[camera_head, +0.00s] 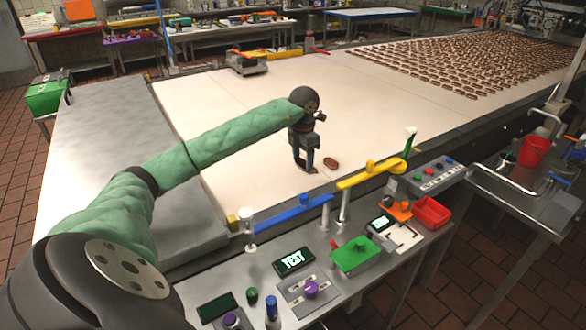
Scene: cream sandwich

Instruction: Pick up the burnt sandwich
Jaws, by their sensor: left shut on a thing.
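My left arm reaches in from the left, and my left gripper (306,167) points down at the pale conveyor belt (235,105). Its fingers are shut on a small dark brown thing, mostly hidden by the fingers, low at the belt surface; it looks like the burnt sandwich (313,170). Another brown sandwich (331,163) lies flat on the belt just right of the fingertips, apart from them. I cannot clearly compare how burnt the two are. My right gripper is not in view.
Many sandwiches (470,65) lie in rows at the belt's far right. A control panel (330,300) with yellow and blue bars (370,174) stands along the near edge. A bare metal table (95,150) is at left. The belt around the gripper is mostly clear.

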